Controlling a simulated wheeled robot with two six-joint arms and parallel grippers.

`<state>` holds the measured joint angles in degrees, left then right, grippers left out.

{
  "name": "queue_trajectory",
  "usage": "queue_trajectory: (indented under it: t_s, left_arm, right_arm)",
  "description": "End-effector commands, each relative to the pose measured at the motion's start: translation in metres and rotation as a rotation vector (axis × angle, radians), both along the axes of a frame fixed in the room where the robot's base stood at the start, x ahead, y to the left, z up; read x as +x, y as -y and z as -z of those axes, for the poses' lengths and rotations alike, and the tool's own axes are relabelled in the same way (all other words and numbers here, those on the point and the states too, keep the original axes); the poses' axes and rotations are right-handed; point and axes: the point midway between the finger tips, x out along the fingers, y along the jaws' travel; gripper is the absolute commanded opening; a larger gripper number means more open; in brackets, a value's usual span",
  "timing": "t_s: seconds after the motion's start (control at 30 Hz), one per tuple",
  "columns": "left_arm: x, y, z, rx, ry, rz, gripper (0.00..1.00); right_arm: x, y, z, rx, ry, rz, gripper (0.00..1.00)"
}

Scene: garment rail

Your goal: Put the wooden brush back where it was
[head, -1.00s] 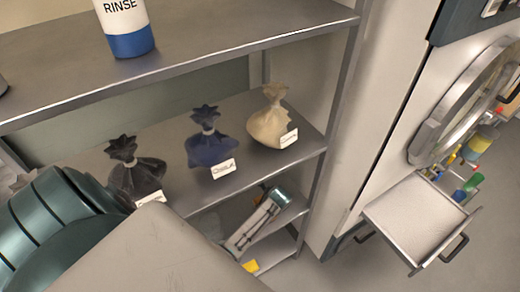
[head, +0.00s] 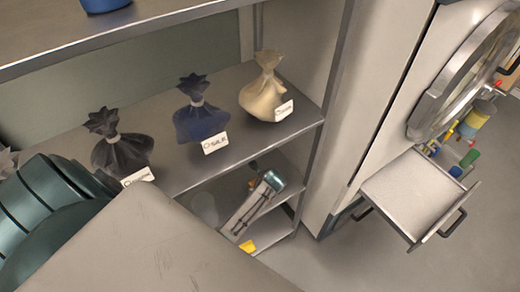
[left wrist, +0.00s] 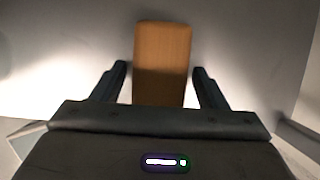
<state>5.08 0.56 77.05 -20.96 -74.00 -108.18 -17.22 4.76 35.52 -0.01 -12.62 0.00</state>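The wooden brush shows in the left wrist view as a plain orange-brown block (left wrist: 162,62) on a pale surface. My left gripper (left wrist: 160,78) has its two dark fingers apart, one on each side of the block, with narrow gaps visible beside it. I see no clear finger contact. The block's near end is hidden by the gripper body. In the head view, the left arm comes in from the left and its large grey link hides much of the lower left. The left gripper's fingers are not clear there. My right gripper is in neither view.
Three tied bags stand on the middle shelf: black (head: 120,150), blue (head: 200,120) and cream (head: 264,92), each with a white tag. A lower shelf (head: 288,205) lies beneath. To the right are a round-doored machine (head: 440,95) and a pulled-out tray (head: 405,192).

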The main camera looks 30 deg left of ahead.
Motion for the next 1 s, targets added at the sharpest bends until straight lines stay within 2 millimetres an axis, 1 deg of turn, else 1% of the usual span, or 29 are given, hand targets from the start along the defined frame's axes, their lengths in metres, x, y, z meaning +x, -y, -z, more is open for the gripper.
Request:
queue_trajectory:
  t_s: [0.17, 0.27, 0.37, 0.6, 0.7, 0.83, 1.0]
  left_arm:
    - [0.0, 0.0, -0.002, 0.0, 0.001, 0.0, 0.67]
    - [-0.001, 0.003, -0.01, -0.001, 0.002, 0.0, 0.67]
    - [-0.003, 0.009, -0.025, -0.001, 0.003, -0.001, 0.67]
    - [-0.011, 0.028, -0.073, -0.003, 0.004, 0.0, 0.67]
    - [-0.014, 0.034, -0.09, -0.003, 0.004, 0.0, 0.67]
    - [-0.016, 0.04, -0.105, -0.001, 0.002, 0.0, 0.67]
    - [-0.018, 0.042, -0.113, 0.0, 0.001, 0.0, 0.67]
  right_arm:
    - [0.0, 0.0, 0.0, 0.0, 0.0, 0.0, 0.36]
    - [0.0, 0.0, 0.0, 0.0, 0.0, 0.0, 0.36]
    - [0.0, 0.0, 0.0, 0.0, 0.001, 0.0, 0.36]
    - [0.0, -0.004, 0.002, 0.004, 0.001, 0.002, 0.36]
    - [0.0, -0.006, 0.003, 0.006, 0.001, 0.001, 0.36]
    - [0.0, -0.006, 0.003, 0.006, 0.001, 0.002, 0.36]
    - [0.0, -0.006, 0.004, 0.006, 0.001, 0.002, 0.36]
